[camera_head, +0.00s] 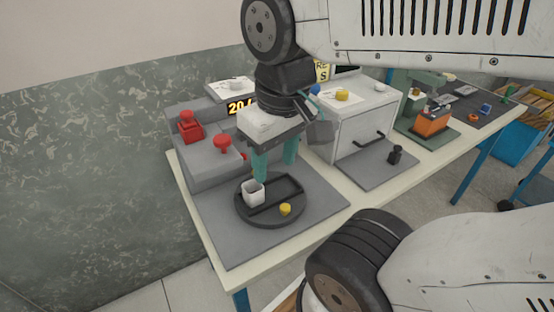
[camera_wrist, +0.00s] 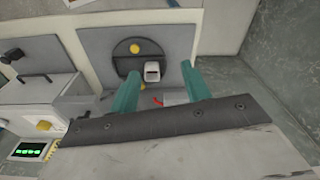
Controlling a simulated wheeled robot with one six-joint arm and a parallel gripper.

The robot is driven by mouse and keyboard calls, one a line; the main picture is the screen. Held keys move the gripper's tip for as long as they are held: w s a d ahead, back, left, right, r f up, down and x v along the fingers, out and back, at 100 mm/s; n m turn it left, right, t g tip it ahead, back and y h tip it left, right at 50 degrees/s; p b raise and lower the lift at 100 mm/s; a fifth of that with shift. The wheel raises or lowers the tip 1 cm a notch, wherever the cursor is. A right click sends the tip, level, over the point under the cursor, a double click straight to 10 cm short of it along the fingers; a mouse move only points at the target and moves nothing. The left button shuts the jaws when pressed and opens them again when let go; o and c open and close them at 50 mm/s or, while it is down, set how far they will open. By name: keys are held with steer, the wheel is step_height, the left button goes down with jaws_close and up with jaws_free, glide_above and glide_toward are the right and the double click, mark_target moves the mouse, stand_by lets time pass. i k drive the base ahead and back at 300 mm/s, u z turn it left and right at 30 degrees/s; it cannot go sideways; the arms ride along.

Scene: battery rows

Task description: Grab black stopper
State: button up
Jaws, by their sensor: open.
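The black stopper (camera_head: 395,155) stands upright on a grey mat in front of the white box on the right half of the bench. A small dark shape at the left edge of the wrist view, likely the black stopper (camera_wrist: 8,57), is only partly clear. My gripper (camera_head: 275,172) is open, with its teal fingers pointing down above the round dark tray, well to the left of the stopper. In the wrist view my gripper (camera_wrist: 160,68) has its fingers apart with nothing held between them.
The round dark tray (camera_head: 243,217) holds a white cup (camera_head: 252,192) and a yellow piece (camera_head: 285,209). The white box (camera_head: 362,125) with a black handle (camera_head: 369,138) stands behind the stopper. A grey console with red knobs (camera_head: 222,144) is at left. A green-and-orange machine (camera_head: 432,122) stands farther right.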

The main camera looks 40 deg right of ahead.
mark_target(394, 157)
steer(key=k, duration=1.25)
steer(key=z, duration=0.5)
steer(key=i, duration=0.65)
steer(key=z, duration=0.7)
steer(key=i, duration=0.5)
steer(key=z, duration=1.05)
steer(key=k, duration=0.65)
steer(key=u, duration=0.7)
